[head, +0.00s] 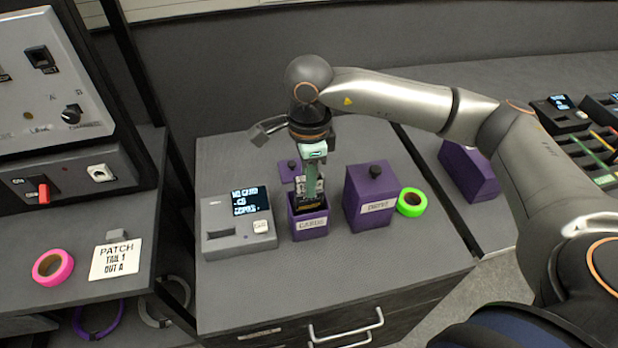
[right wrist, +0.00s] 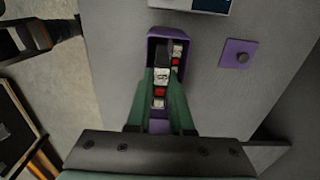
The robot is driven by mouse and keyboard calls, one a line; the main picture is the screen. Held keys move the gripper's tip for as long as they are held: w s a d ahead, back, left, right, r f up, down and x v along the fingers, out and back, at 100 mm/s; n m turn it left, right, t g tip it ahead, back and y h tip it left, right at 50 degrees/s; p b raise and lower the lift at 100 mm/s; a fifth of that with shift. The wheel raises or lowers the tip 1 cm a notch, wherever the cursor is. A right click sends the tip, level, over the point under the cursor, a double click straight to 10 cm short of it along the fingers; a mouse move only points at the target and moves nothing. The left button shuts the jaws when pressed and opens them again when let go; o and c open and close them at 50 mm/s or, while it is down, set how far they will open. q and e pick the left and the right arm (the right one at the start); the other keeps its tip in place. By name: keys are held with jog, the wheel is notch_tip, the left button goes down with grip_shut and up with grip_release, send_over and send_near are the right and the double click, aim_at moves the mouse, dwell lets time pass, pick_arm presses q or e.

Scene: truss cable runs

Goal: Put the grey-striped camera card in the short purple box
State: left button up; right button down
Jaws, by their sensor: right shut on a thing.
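The short purple box (head: 310,228), labelled CARDS, stands open on the grey desk. It also shows in the right wrist view (right wrist: 153,38). My right gripper (head: 312,188) points down over its mouth. In the right wrist view, its green fingers (right wrist: 163,75) are shut on a small dark card with a white label (right wrist: 163,77). The fingers hide part of the card, and I cannot make out a grey stripe. Cards with red and white patches show in the box. I cannot tell whether the held card touches the box. My left gripper is not in view.
A card reader (head: 238,222) with a lit screen stands left of the box. A taller, lidded purple box (head: 369,200) and green tape (head: 410,203) stand right. A purple lid (right wrist: 238,54) lies on the desk behind. The desk's front is clear.

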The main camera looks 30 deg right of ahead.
aim_at(309, 204)
jog(key=shift+f+b, duration=0.85)
jog(key=shift+f, duration=0.2)
jog(key=shift+f, duration=0.2)
jog(key=shift+f+b, duration=0.9)
jog(key=shift+b, duration=0.1)
jog(key=c, duration=0.7)
grip_release()
jog(key=shift+c, duration=1.4)
jog(key=shift+r, duration=0.15)
